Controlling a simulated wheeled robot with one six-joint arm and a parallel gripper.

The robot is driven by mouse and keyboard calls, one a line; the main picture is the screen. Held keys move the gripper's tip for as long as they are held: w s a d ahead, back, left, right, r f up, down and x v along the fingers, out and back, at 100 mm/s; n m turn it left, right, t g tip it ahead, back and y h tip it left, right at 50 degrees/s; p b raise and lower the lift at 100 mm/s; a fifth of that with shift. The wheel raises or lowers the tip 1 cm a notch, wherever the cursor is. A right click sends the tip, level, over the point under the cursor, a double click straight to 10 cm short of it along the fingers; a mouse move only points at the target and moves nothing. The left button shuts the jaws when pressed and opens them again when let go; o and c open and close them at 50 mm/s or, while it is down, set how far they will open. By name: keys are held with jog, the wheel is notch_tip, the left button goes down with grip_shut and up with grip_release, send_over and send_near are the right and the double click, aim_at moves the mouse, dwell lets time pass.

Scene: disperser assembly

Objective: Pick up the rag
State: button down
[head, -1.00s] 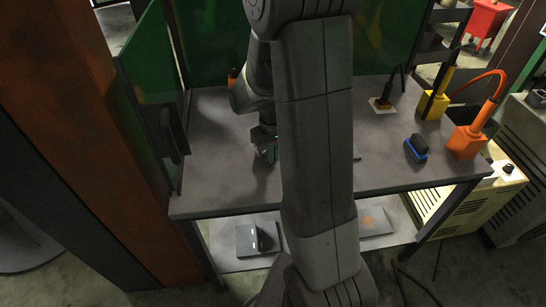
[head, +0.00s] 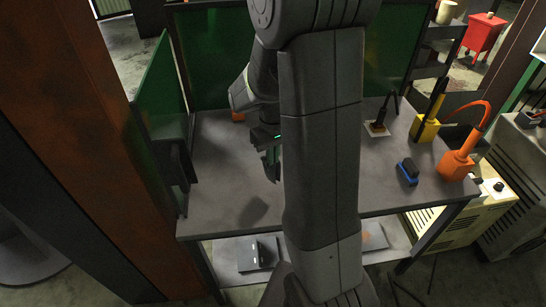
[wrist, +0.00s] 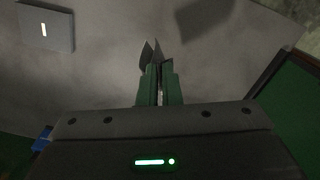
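A small orange thing (head: 238,116) at the table's back left is partly hidden by my arm.
A blue-and-black block (head: 407,172), an orange tool (head: 457,160), a yellow tool (head: 427,125) and a black-handled tool (head: 379,126) stand on the right. Green panels (head: 160,95) bound the left and back. A grey box (head: 257,253) lies on the lower shelf.

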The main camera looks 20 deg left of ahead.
notch_tip(320, 180, up, 5)
jog(key=p, duration=0.2)
jog(key=shift+r+p, duration=0.15)
jog(key=shift+p, duration=0.25)
